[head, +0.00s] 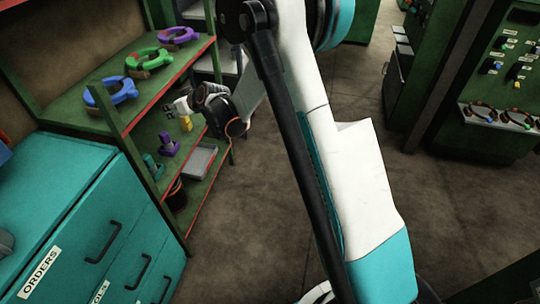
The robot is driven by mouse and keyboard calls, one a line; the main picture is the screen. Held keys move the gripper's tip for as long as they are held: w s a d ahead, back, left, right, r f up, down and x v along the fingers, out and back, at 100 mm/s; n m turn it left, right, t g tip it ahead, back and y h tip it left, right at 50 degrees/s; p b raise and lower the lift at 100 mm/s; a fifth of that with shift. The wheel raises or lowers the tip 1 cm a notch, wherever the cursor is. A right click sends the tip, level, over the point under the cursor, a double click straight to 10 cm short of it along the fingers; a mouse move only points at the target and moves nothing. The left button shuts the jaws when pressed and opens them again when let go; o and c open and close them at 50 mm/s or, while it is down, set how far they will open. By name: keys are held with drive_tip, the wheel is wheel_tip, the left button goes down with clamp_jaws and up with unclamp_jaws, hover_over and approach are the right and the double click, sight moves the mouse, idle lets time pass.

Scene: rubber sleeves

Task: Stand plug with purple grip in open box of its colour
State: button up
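A small purple piece (167,145) stands on the middle shelf of the green rack. It could be the plug with the purple grip; at this size I cannot tell plug from box. A yellow piece (186,123) stands behind it and a teal piece (152,168) in front. My gripper (174,106) is at the rack's open side, above the purple piece and near the yellow one, apart from the purple piece. Its fingers point left into the rack. They are too small to tell open from shut, and I see nothing held. I make out no open purple box for certain.
Blue (110,92), green (149,62) and purple (179,37) rings lie on the upper shelf (140,88), close to my gripper. A grey tray (199,161) lies right of the purple piece. Teal drawers (95,220) stand in front. The floor (240,225) is clear.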

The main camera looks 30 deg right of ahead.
drive_tip(key=s+d+r+m+g+h, duration=0.1)
drive_tip(key=s+d+r, duration=0.2)
drive_tip(key=s+r, duration=0.55)
drive_tip(key=s+d+r+m+g+h, duration=0.1)
drive_tip(key=s+d+r, duration=0.2)
drive_tip(key=s+r, duration=0.55)
drive_tip(key=s+d+f+h, duration=0.1)
drive_tip(key=s+d, duration=0.1)
drive_tip(key=s, duration=0.7)
drive_tip(key=s+d+f+m+g+h, duration=0.1)
drive_tip(key=s+d+f, duration=0.1)
drive_tip(key=s, duration=0.7)
drive_tip(key=s+d+f+m+h, duration=0.1)
drive_tip(key=s+d, duration=0.1)
drive_tip(key=s, duration=0.8)
drive_tip(key=shift+d+f+g, duration=0.25)
drive_tip(key=shift+f+g, duration=0.05)
drive_tip(key=shift+f, duration=0.05)
